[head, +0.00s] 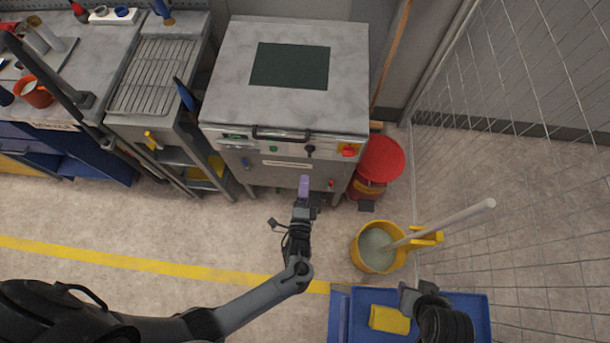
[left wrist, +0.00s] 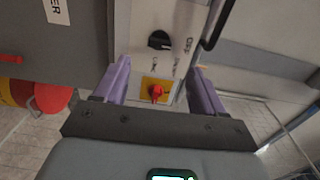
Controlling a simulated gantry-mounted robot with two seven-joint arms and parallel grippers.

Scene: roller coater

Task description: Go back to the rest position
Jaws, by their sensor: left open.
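My left gripper (head: 304,187) is in front of the grey machine (head: 225,85), near the lower part of its front. In the left wrist view its purple fingers (left wrist: 158,88) are spread, with nothing held between them. The red switch on a yellow plate (left wrist: 156,91) shows in the gap between the fingers, with a black knob (left wrist: 159,40) above it. In the head view, the red switch (head: 349,150) is at the right of the machine's front panel. My right gripper (head: 408,295) is low at the right, over a blue cart; its jaw opening is unclear.
A red bin (head: 380,160) stands right of the machine. A yellow bucket (head: 372,250) with a long-handled tool stands on the floor. The blue cart (head: 340,315) carries a yellow item (head: 389,319). A wire fence (head: 530,180) bounds the right. Floor left of my left gripper is clear.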

